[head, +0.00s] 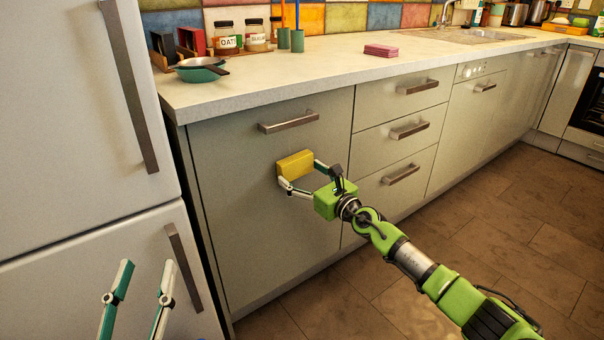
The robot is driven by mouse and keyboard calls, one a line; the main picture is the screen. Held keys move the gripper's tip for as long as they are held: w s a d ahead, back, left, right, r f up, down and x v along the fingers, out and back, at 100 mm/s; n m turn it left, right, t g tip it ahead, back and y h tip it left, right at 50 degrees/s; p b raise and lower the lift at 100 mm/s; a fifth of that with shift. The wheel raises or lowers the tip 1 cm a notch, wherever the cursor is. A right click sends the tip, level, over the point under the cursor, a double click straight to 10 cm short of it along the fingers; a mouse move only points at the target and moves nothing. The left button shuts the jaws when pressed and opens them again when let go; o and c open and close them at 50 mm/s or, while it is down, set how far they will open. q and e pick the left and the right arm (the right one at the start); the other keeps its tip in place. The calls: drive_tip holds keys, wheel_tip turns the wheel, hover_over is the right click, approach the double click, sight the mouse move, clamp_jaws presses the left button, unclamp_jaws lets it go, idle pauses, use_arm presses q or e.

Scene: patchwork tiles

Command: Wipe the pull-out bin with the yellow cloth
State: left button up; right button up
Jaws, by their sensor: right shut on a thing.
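The pull-out bin (240,190) is the wide grey-green cabinet front left of the drawers. It is closed, with a metal bar handle (288,121) near its top. My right gripper (299,174) is shut on the yellow cloth (295,162), which looks like a small folded block. It holds the cloth in front of the upper right part of the bin front, below the handle. The cloth is against the front or very close to it; I cannot tell which. My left gripper (146,264) is open and empty at the lower left, in front of the fridge.
A white fridge (70,120) with bar handles stands at the left. Drawers (385,140) with handles are right of the bin. The countertop (330,75) holds a pan (200,68), jars and a pink cloth stack (381,50). The tiled floor (490,210) is clear.

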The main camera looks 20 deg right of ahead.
drive_tip(key=shift+s+d, duration=0.2)
drive_tip(key=shift+s, duration=0.15)
drive_tip(key=p+v, duration=0.1)
drive_tip(key=v, duration=0.1)
drive_tip(key=shift+s+d+p, duration=0.2)
drive_tip(key=shift+s+p, duration=0.1)
drive_tip(key=shift+s, duration=0.05)
use_arm(q)
wheel_tip(320, 180, down, 12)
drive_tip(key=s+a+g+y, duration=0.1)
drive_tip(key=g+y, duration=0.1)
drive_tip(key=g, duration=0.4)
drive_tip(key=shift+a+f+g+p, duration=0.25)
drive_tip(key=shift+a+g+p, duration=0.05)
drive_tip(key=shift+a+p, duration=0.1)
use_arm(e)
drive_tip(key=shift+v, duration=1.1)
use_arm(q)
drive_tip(key=f, duration=0.1)
drive_tip(key=s+f+g, duration=0.1)
drive_tip(key=f, duration=0.1)
drive_tip(key=shift+s+a+g+y+p, duration=0.3)
drive_tip(key=shift+s+a, duration=0.1)
use_arm(e)
drive_tip(key=v, duration=0.3)
drive_tip(key=shift+r, duration=0.1)
